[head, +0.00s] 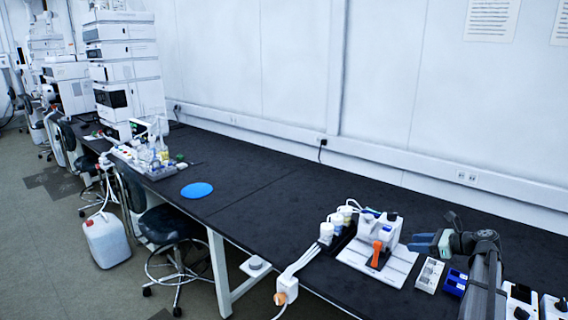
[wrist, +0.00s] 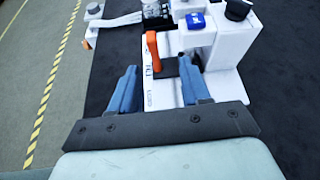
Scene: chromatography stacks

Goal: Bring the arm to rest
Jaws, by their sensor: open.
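My gripper (wrist: 158,90) is open in the wrist view, with its two blue fingers apart and nothing between them. In the head view my gripper (head: 418,243) is at the right, over the bench beside a white device with an orange lever (head: 377,254). The device stands on a white base plate (head: 398,268). In the wrist view the orange lever (wrist: 153,50) and the white base (wrist: 225,90) lie just beyond the fingertips. I cannot tell the exact height of the fingers above the base.
White bottles (head: 327,233) stand left of the device. A white rack (head: 429,275) and a blue box (head: 455,283) lie right of it. A blue disc (head: 197,190) lies on the dark bench (head: 260,215), whose middle is clear. Chromatography stacks (head: 128,70) stand at the far left.

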